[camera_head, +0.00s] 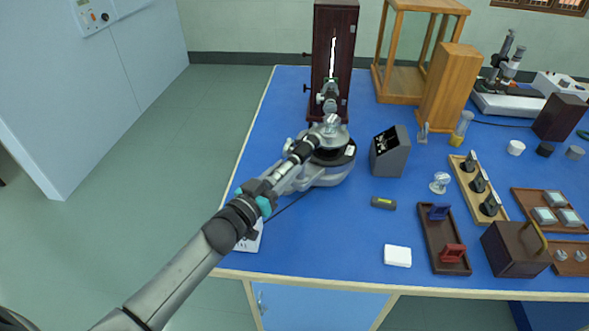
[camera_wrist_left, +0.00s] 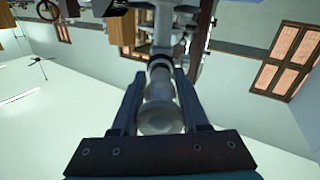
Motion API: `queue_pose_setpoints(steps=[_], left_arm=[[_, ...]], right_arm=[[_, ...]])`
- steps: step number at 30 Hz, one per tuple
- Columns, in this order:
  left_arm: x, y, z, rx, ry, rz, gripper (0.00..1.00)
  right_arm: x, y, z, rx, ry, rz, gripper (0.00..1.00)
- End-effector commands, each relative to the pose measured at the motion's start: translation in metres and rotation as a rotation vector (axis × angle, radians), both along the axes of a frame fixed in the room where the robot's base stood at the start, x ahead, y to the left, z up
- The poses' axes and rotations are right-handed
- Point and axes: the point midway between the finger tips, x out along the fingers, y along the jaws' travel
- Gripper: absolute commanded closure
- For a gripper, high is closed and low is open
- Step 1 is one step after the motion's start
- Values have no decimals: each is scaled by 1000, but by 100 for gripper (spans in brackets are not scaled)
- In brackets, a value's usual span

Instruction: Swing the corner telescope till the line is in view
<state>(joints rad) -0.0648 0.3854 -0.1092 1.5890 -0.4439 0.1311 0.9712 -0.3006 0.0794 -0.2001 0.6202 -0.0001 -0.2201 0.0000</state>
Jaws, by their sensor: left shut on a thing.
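The spectrometer (camera_head: 328,172) stands on the blue bench, with a grey round base and a dark disc. A tube (camera_head: 328,96) on its far side points at a tall dark lamp box (camera_head: 322,60) with a bright white slit. The corner telescope (camera_head: 302,149) comes out toward the lower left. My left gripper (camera_head: 282,172) is at its near end. In the left wrist view, the fingers (camera_wrist_left: 160,88) are shut around the telescope's pale eyepiece end (camera_wrist_left: 160,118). A grey sloped box (camera_head: 391,155) with a dark face and white marks stands right of the spectrometer. My right gripper is not in view.
A white sheet (camera_head: 250,240) lies partly behind my arm. A yellow-and-dark small level (camera_head: 383,203), a white block (camera_head: 397,256) and wooden trays (camera_head: 433,250) lie to the right. A wooden-framed case (camera_head: 402,86) stands behind. Floor is open left of the bench.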

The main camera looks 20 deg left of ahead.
Motion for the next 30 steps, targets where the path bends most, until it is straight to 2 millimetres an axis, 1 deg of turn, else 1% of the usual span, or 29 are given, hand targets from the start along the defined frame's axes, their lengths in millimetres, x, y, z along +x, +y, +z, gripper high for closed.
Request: queue_pose_setpoints(steps=[3,7,19,20,23,24,30], left_arm=[[3,11,1,5,-1,-43,100],[4,17,1,0,0,-69,100],[5,20,2,-1,-2,-77,100],[5,20,2,-1,-2,-77,52],[5,20,2,-1,-1,-78,41],[4,20,2,-1,-1,-78,39],[4,20,1,-1,0,-78,39]], right_arm=[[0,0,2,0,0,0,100],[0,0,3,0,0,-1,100],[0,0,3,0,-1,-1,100],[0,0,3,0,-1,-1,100],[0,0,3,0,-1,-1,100],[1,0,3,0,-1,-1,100],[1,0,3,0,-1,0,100]])
